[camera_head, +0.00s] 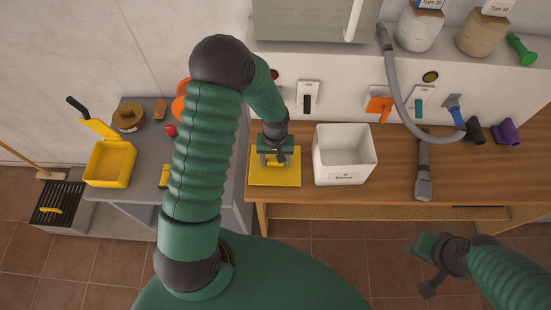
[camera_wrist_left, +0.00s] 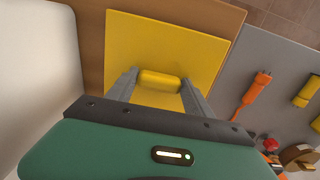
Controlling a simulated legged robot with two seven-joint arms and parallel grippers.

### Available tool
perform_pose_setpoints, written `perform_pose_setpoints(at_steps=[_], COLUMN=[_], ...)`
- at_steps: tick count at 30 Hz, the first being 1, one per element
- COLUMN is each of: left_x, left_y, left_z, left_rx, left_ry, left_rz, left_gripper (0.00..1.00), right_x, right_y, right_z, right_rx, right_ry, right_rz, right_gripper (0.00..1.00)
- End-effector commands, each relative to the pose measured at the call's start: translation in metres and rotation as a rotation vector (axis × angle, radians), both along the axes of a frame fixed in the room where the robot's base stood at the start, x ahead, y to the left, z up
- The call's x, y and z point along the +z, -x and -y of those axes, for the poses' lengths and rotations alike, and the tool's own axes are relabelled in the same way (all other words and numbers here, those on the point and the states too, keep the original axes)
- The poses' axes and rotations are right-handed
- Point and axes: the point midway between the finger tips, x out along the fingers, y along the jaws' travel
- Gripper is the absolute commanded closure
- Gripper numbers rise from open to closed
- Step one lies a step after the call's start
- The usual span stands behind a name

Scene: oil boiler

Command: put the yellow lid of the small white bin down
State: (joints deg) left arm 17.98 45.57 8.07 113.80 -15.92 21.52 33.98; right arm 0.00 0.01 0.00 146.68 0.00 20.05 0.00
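The yellow lid (camera_head: 290,178) is a flat square plate by the left end of the wooden worktop, just left of the small white bin (camera_head: 343,170). I cannot tell whether it rests on the wood or is slightly above it. My left gripper (camera_head: 275,160) is over the lid. In the left wrist view, its two fingers (camera_wrist_left: 160,82) sit at either end of the lid's yellow handle (camera_wrist_left: 160,80) and appear to hold it. The bin is open at the top and looks empty. My right gripper (camera_head: 428,268) is apart from the worktop, its fingers spread and empty.
A grey vacuum nozzle (camera_head: 423,175) with its hose lies on the worktop (camera_head: 385,185) right of the bin. An open yellow container (camera_head: 108,165) stands on the grey table at left. Bare wood lies between bin and nozzle.

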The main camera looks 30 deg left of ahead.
Motion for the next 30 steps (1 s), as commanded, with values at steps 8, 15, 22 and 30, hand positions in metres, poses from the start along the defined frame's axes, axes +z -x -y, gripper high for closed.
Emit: perform_pose_setpoints(at_steps=[8, 15, 22, 30], left_x=[0.000, 0.008, 0.061, 0.114], left_y=[0.000, -0.001, -0.002, -0.001], left_z=[0.000, 0.000, -0.001, 0.000], left_rx=[0.000, 0.001, 0.001, 0.001], left_ry=[0.001, -0.001, -0.002, 0.000], left_rz=[-0.001, 0.001, 0.007, 0.001], left_gripper=[0.21, 0.21, 0.21, 0.21], right_x=[0.000, -0.001, -0.008, -0.013], right_y=[0.000, 0.000, 0.000, 0.000], right_z=[0.000, 0.000, 0.000, 0.000], right_rx=[0.000, 0.000, 0.000, 0.000], right_ry=[0.000, 0.000, 0.000, 0.000], right_rz=[0.000, 0.000, 0.000, 0.000], right_gripper=[0.64, 0.64, 0.64, 0.64])
